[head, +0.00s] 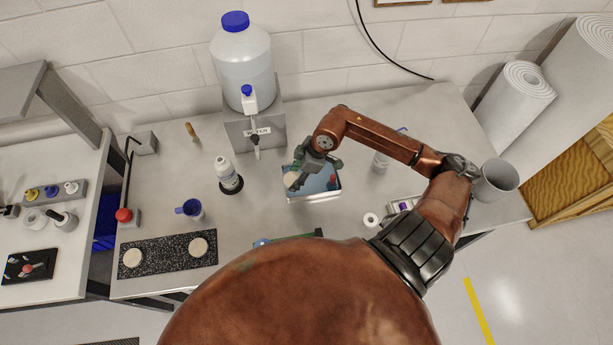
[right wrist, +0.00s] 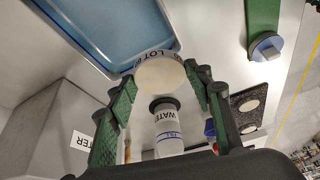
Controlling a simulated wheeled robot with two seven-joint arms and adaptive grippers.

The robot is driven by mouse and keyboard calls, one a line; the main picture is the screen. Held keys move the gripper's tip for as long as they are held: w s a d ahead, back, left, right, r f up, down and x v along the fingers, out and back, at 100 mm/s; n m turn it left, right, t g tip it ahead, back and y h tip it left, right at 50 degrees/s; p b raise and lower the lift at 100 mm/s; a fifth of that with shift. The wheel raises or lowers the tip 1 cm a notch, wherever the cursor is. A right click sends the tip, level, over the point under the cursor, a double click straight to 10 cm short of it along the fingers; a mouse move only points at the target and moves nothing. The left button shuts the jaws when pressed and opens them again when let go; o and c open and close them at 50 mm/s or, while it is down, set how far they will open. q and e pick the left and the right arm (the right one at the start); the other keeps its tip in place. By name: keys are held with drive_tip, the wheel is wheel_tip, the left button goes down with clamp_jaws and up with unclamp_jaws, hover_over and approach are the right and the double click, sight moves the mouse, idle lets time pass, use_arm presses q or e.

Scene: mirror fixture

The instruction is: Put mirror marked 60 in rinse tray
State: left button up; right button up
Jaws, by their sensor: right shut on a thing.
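My right gripper (head: 304,172) is shut on a pale round mirror (head: 290,180) over the left part of the rinse tray. In the right wrist view the mirror (right wrist: 160,75) sits between the two green fingers (right wrist: 163,92); lettering like "LOT 6" shows on its rim, the last digit unclear. The rinse tray (head: 314,199) is a pale rectangular tray with blue liquid; it also shows in the right wrist view (right wrist: 122,68), where the mirror overlaps its edge. Height above the tray is hard to tell. My left gripper is out of view.
Two pale discs (head: 133,257) (head: 198,247) lie on a black speckled mat (head: 165,258). A white bottle (head: 224,172) and blue mug (head: 190,208) stand left of the tray.

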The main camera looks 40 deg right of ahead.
hover_over(306, 182)
wheel_tip(306, 182, down, 6)
drive_tip(key=shift+w+f+p, duration=0.1)
drive_tip(key=shift+f+p, duration=0.15)
drive_tip(key=shift+p, duration=0.05)
drive_tip(key=shift+f+p, duration=0.3)
drive_tip(key=shift+f, duration=1.15)
drive_tip(key=o, duration=1.2)
drive_tip(key=shift+o, duration=0.2)
drive_tip(key=v, duration=1.2)
drive_tip(key=shift+b, duration=0.4)
drive_tip(key=shift+a, duration=0.1)
